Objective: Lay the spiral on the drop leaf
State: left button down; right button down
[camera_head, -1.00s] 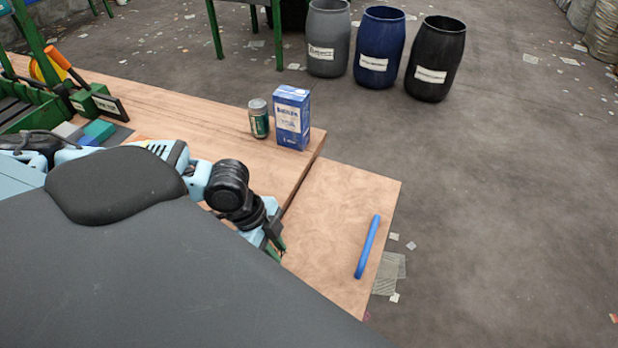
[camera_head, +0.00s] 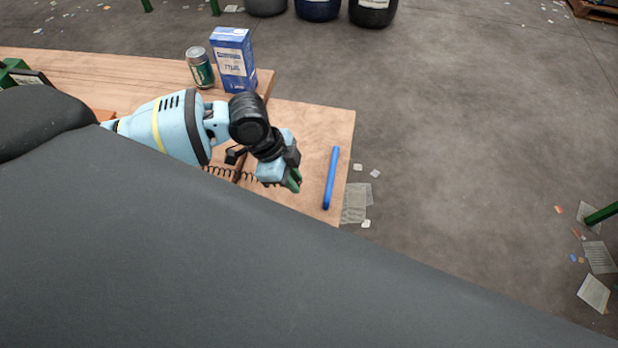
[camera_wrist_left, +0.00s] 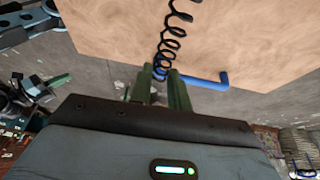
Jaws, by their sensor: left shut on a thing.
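The spiral is a thin black coil (camera_head: 262,177). It stretches left from my left gripper (camera_head: 292,182) in the head view, low over the wooden drop leaf (camera_head: 315,125) at the table's end. In the left wrist view the coil (camera_wrist_left: 165,52) runs up from between the green fingertips (camera_wrist_left: 158,82), across the leaf (camera_wrist_left: 250,35). My left gripper is shut on the spiral's end. I cannot tell whether the coil touches the leaf. My dark body hides the leaf's near part. My right gripper is not in view.
A blue bar (camera_head: 331,178) lies along the leaf's outer edge, close to my left gripper; it also shows in the wrist view (camera_wrist_left: 208,80). A blue carton (camera_head: 235,62) and a can (camera_head: 200,68) stand on the table behind. The leaf's back part is clear.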

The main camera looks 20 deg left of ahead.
pick_arm(q)
jog(key=shift+w+d+f, duration=0.75)
jog(key=shift+f, duration=0.25)
jog(key=shift+w+d+f, duration=0.7)
jog(key=shift+f, duration=0.25)
jog(key=shift+f, duration=0.1)
jog(key=shift+f, duration=0.35)
jog(key=shift+f, duration=0.1)
jog(key=c, duration=1.3)
grip_release()
